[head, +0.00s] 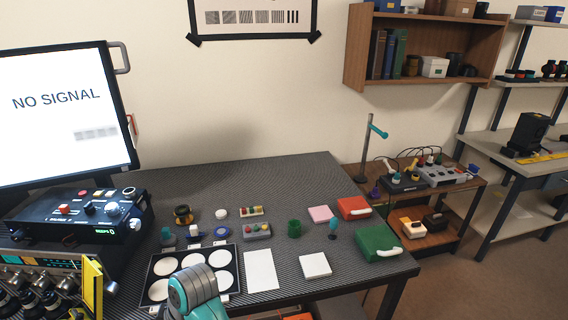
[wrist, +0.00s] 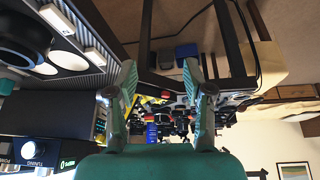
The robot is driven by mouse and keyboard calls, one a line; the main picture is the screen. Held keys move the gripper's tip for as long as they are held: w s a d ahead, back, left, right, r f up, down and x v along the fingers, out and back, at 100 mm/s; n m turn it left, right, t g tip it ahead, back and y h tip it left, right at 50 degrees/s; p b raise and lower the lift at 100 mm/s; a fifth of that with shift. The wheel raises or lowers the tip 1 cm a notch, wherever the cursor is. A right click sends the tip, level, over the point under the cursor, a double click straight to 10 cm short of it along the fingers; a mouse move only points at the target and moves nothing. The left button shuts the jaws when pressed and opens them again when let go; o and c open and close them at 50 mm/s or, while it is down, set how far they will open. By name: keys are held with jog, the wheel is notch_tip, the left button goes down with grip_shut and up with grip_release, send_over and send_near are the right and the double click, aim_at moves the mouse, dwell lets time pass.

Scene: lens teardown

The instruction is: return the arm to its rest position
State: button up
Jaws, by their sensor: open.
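My gripper (wrist: 157,72) shows in the wrist view with its two teal fingers spread wide apart. Nothing is between the fingertips, and neither finger touches anything. In the head view, a grey and teal part of my arm (head: 196,291) rises at the bottom edge, in front of the tray with white round pads (head: 232,270). The gripper's fingers cannot be made out in the head view. The wrist view is tilted and shows the table's edge and pads at upper left.
The dark table (head: 330,209) holds small parts, a white sheet (head: 260,270), a white block (head: 315,265), a green case (head: 379,244) and a red case (head: 354,208). A monitor (head: 60,120) and control box (head: 85,213) stand at left. A wooden side table (head: 462,190) stands at right.

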jog(key=s+d+f+m+t, duration=0.3)
jog(key=d+f+m, duration=0.1)
jog(key=d+f, duration=0.6)
jog(key=s+d+f+m+t, duration=0.35)
jog(key=d+f, duration=0.35)
jog(key=d, duration=0.5)
jog(key=s+d+m+t+h, duration=0.1)
jog(key=s+d+m+t, duration=0.3)
jog(key=s+d, duration=0.75)
jog(key=s+d+r+m+t+h, duration=0.2)
jog(key=s+d+r, duration=0.3)
jog(key=s+r, duration=0.3)
jog(key=s+d+r+m+t+h, duration=0.2)
jog(key=s+d+r+m, duration=0.3)
jog(key=s+r, duration=0.3)
notch_tip(320, 180, up, 4)
jog(key=shift+s+d, duration=0.35)
jog(key=shift+d, duration=0.3)
